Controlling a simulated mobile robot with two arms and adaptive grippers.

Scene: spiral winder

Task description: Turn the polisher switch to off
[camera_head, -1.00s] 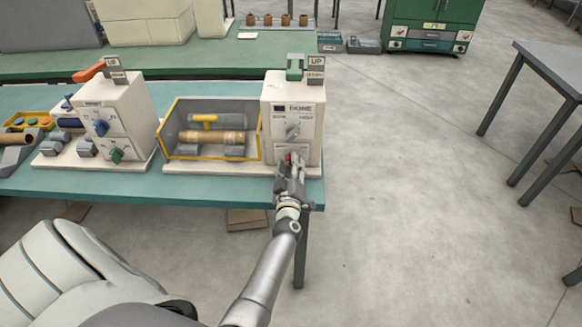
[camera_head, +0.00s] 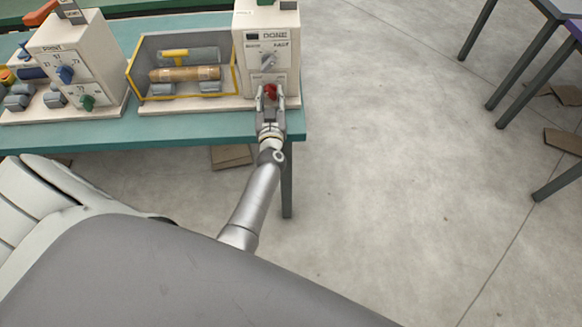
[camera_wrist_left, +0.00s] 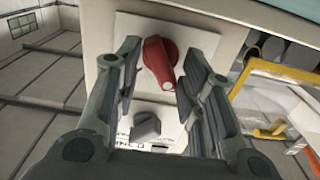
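The red switch (camera_head: 271,92) is a rotary knob low on the front of the white machine (camera_head: 283,52) at the table's right end. In the left wrist view the red switch (camera_wrist_left: 160,62) sits on a white plate, its pointed end towards the bottom of the picture. My left gripper (camera_head: 270,104) is at the switch, and its open fingers (camera_wrist_left: 162,72) stand on either side of the knob with gaps visible. A grey knob (camera_head: 268,61) is above the red one, and it also shows in the left wrist view (camera_wrist_left: 145,126). My right gripper is not in view.
The yellow-framed box (camera_head: 130,78) with a brown roll (camera_head: 185,74) lies left of the machine. Another white machine (camera_head: 75,60) with blue and green knobs stands farther left on the teal table (camera_head: 190,131). The floor to the right is clear up to the grey table legs.

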